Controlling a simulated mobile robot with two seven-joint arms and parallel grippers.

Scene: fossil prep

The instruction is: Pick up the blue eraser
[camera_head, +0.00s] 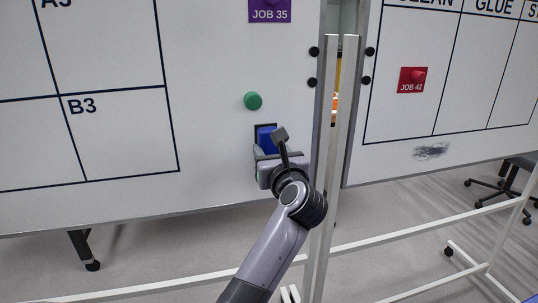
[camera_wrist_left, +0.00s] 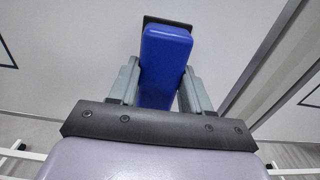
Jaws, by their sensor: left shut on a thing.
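The blue eraser (camera_head: 265,138) is at the lower right of the left whiteboard panel, with a dark backing visible around its top. In the left wrist view the eraser (camera_wrist_left: 165,62) stands between the two grey fingers, its dark edge (camera_wrist_left: 168,22) at the far end against the white board. My left gripper (camera_head: 267,153) is shut on the eraser from the front. In the left wrist view my left gripper (camera_wrist_left: 158,85) has a finger on each side of it. The eraser's lower part is hidden by the gripper. My right gripper is not in view.
A green round magnet (camera_head: 253,101) sits on the board just above the eraser. A purple JOB 35 card (camera_head: 269,10) and a red JOB 42 card (camera_head: 411,80) are on the panels. White frame posts (camera_head: 342,130) stand close to the right of my gripper. A dark smudge (camera_head: 431,151) marks the right panel.

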